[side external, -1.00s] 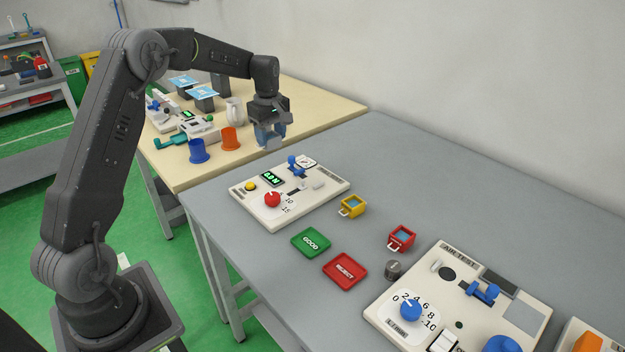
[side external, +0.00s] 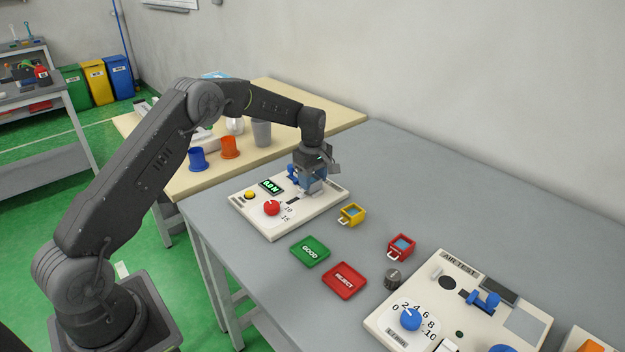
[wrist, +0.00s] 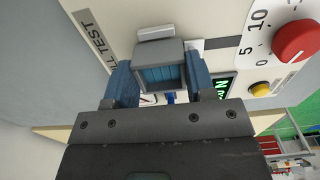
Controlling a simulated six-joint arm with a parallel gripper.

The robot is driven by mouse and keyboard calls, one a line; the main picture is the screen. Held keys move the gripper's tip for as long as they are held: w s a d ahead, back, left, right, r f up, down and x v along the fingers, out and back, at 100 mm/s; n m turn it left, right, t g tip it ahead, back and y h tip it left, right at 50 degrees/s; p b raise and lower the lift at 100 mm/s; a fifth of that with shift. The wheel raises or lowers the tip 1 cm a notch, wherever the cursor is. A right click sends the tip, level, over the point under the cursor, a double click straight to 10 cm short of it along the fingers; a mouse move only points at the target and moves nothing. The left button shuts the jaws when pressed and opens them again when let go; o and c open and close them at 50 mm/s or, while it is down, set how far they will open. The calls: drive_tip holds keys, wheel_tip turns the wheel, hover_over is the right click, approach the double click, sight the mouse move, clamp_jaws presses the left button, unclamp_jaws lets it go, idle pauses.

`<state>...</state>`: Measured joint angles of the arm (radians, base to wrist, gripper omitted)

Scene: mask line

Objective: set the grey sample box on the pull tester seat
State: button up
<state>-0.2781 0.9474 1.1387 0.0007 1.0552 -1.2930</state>
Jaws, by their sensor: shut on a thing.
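The grey sample box (wrist: 160,67), with a blue pleated face, sits between my gripper's blue fingers in the wrist view. My gripper (side external: 313,190) is shut on it, low over the right part of the pull tester (side external: 252,219). The same fingers show in the wrist view (wrist: 160,82), one on each side of the box. A light grey block (wrist: 155,33) on the panel lies just beyond the box. The seat cannot be picked out clearly under the gripper. Whether the box touches the panel cannot be told.
The tester's red knob (side external: 272,208) and yellow button (side external: 250,195) are left of my gripper. A yellow container (side external: 351,214), a red container (side external: 401,246), a green GOOD tray (side external: 297,261) and a red REJECT tray (side external: 332,290) lie in front. The back right table is clear.

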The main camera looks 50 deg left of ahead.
drive_tip(key=shift+f, duration=0.3)
drive_tip(key=shift+f, duration=0.15)
drive_tip(key=o, duration=0.9)
